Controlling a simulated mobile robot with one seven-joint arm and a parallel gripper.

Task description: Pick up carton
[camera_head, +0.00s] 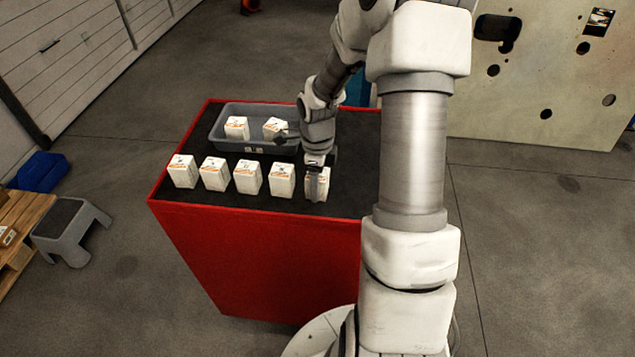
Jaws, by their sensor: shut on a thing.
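My gripper (317,170) points down at the right end of a row of white cartons with orange print. It is shut on the rightmost carton (317,190), which is upright at the front edge of the red cabinet's black top. I cannot tell whether this carton touches the top. To its left stand several more cartons, among them the nearest one (282,180) and the leftmost one (183,171). Behind the row is a grey tray (225,112) holding two cartons, one at the left (237,127) and one at the right (274,128). My arm hides the tray's right end.
The red cabinet (250,255) has a raised red rim around its black top. A grey step stool (70,225), a blue bin (41,171) and a wooden pallet (20,225) are at the left. A beige panel with holes (545,90) stands at the back right.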

